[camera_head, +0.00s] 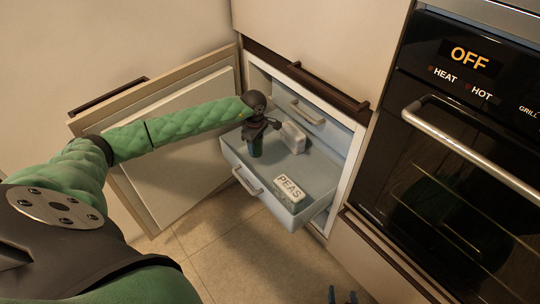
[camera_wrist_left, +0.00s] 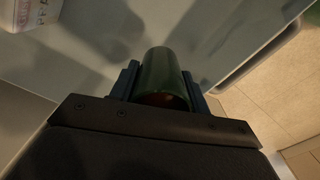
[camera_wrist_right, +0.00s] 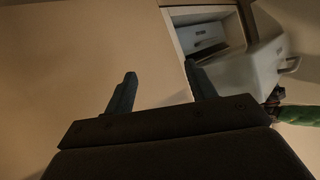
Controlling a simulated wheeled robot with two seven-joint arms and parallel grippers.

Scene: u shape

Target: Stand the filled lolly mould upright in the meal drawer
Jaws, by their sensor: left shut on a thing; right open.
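The lolly mould (camera_head: 256,148) is a small dark green cylinder, held in my left gripper (camera_head: 255,138). In the left wrist view the mould (camera_wrist_left: 163,78) sits between the two fingers, which are shut on it. It looks roughly upright in the head view, over the left part of the pulled-out drawer (camera_head: 234,156). I cannot tell whether its base touches the drawer floor. My right gripper (camera_wrist_right: 158,90) is open and empty in the right wrist view, away from the drawer. Its fingertips (camera_head: 342,296) show at the bottom edge of the head view.
A box marked PEAS (camera_head: 290,188) lies at the drawer's front right. A pale package (camera_head: 293,137) stands behind the mould. Drawer floor between them is clear. The open freezer door (camera_head: 180,145) is at left, an oven (camera_head: 465,160) at right. A closed drawer (camera_head: 308,111) sits above.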

